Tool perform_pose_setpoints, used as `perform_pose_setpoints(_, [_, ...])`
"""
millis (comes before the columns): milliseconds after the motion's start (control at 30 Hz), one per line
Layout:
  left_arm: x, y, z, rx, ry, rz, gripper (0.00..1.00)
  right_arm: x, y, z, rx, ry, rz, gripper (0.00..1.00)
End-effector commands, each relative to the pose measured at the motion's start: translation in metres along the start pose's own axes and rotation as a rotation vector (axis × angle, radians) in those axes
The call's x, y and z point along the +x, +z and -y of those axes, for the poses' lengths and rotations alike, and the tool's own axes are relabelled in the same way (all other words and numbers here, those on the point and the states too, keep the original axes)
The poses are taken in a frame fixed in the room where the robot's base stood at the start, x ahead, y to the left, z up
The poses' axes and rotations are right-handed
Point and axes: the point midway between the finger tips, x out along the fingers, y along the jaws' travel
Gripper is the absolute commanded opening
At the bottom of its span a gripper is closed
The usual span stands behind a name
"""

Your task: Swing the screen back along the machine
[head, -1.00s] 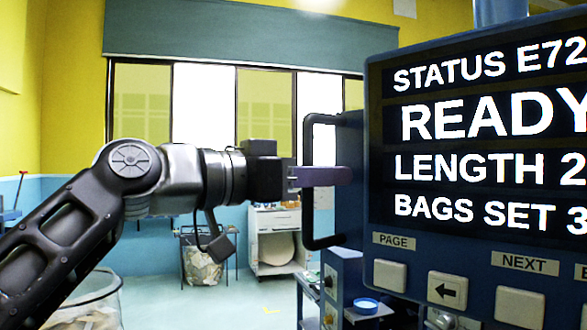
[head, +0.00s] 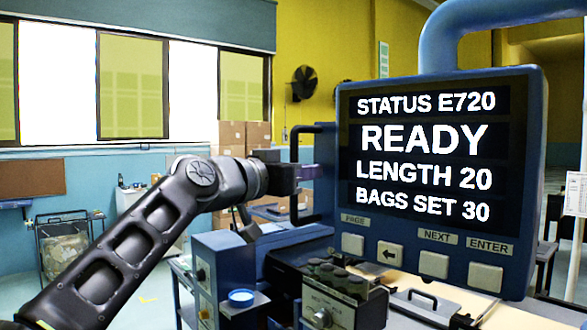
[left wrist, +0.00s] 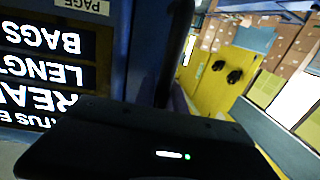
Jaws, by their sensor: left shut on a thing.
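The screen (head: 424,150) is a blue-framed panel on a thick blue curved arm (head: 480,28). It reads STATUS E720, READY, LENGTH 20, BAGS SET 30. A black handle (head: 297,172) stands off its left side. My left gripper (head: 306,173) is shut on the handle; the fingers partly hide it. The left wrist view shows the screen (left wrist: 45,65) upside down at its left, with the dark gripper body filling the lower middle. The blue machine (head: 225,268) lies below and behind the screen. My right gripper is not in view.
Cardboard boxes (head: 240,140) are stacked against the far wall, near a wall fan (head: 304,83). A wire bin (head: 66,250) stands at the left. Open floor shows between bin and machine.

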Motion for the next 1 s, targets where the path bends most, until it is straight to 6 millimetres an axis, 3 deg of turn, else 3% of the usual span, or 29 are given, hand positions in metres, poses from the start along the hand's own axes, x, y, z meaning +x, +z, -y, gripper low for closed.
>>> perform_pose_setpoints(333, [0.0035, 0.0021, -0.0087, -0.005, 0.017, 0.005, 0.00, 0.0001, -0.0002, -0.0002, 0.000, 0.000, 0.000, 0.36])
perform_pose_setpoints(367, [0.0036, 0.0022, -0.0089, -0.005, 0.018, 0.006, 0.16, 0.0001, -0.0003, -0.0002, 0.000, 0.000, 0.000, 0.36])
perform_pose_setpoints(600, [0.0032, 0.0021, -0.0074, -0.004, 0.015, 0.005, 0.36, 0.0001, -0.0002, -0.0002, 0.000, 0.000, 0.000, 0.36])
perform_pose_setpoints(1000, [-0.0036, 0.0026, -0.0040, -0.002, 0.008, 0.002, 0.36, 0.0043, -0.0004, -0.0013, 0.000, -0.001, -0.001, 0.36])
